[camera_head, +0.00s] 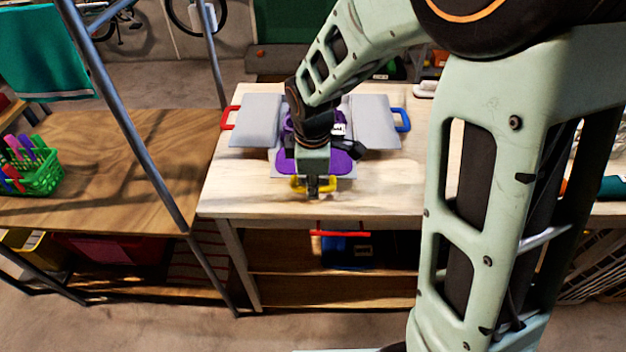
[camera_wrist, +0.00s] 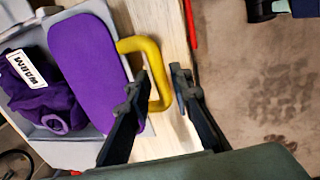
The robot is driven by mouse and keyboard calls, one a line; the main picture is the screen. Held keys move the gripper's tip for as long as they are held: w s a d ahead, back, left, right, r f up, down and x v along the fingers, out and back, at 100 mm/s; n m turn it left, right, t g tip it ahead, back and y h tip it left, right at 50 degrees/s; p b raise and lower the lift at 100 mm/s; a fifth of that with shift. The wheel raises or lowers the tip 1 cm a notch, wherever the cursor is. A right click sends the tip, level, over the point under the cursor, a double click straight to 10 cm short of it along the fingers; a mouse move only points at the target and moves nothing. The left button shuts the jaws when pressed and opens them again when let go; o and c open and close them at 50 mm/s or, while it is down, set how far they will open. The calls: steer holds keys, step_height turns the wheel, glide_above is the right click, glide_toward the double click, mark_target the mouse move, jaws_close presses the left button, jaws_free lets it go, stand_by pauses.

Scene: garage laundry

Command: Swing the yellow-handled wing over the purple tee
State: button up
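The folding board lies on the wooden table. Its grey left wing (camera_head: 257,121) has a red handle (camera_head: 229,118) and its grey right wing (camera_head: 375,122) has a blue handle (camera_head: 402,120). The yellow handle (camera_head: 300,184) is at the board's front edge, by the table's front edge. The purple tee (camera_head: 342,162) lies on the middle; the wrist view shows its flat purple part (camera_wrist: 88,68) and a bunched part (camera_wrist: 45,100) with a WARM label. My gripper (camera_wrist: 161,82) is open, its fingers on either side of the yellow handle's outer bar (camera_wrist: 154,72). Contact cannot be told.
The table (camera_head: 235,185) has bare wood around the board. A green basket (camera_head: 42,178) with coloured items stands on the brown bench at left. A metal frame post (camera_head: 135,130) rises between bench and table. A red-handled blue item (camera_head: 345,248) is under the table.

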jaws_close()
steer(key=shift+r, duration=0.1)
